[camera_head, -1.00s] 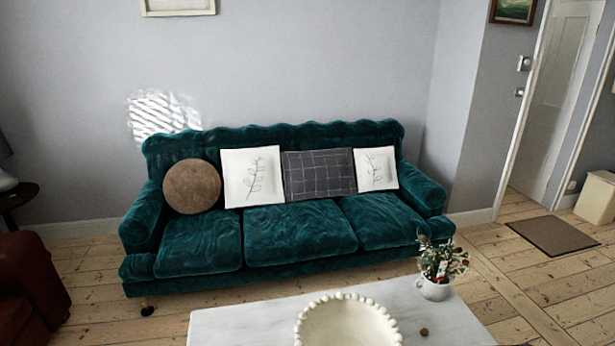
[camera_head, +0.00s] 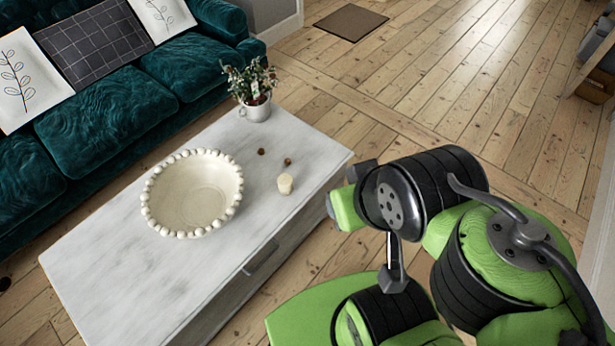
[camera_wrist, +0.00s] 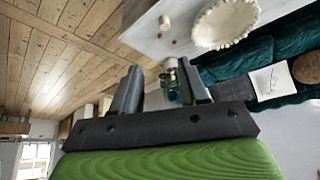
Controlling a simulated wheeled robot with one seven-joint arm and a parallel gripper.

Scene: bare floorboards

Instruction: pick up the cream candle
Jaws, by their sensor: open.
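The cream candle (camera_head: 285,184) is a small pale cylinder standing upright on the white marble-look table (camera_head: 100,262), right of the large cream bowl (camera_head: 195,190). In the wrist view the scene is upside down, and the candle (camera_wrist: 165,22) shows near the top, beside the bowl (camera_wrist: 226,26). My gripper (camera_wrist: 160,88) is open, with its two dark fingers apart and nothing between them. It is clear of the candle and not touching it. In the head view my green and black arm is right of the table, and the fingers are hard to make out there.
A potted plant (camera_head: 255,90) stands at the table's far end. Two small brown objects (camera_head: 288,162) lie between it and the candle. A teal sofa (camera_head: 105,125) runs along the table's far side. Bare floorboards (camera_head: 430,75) lie open beyond the table, with a brown mat (camera_head: 351,22).

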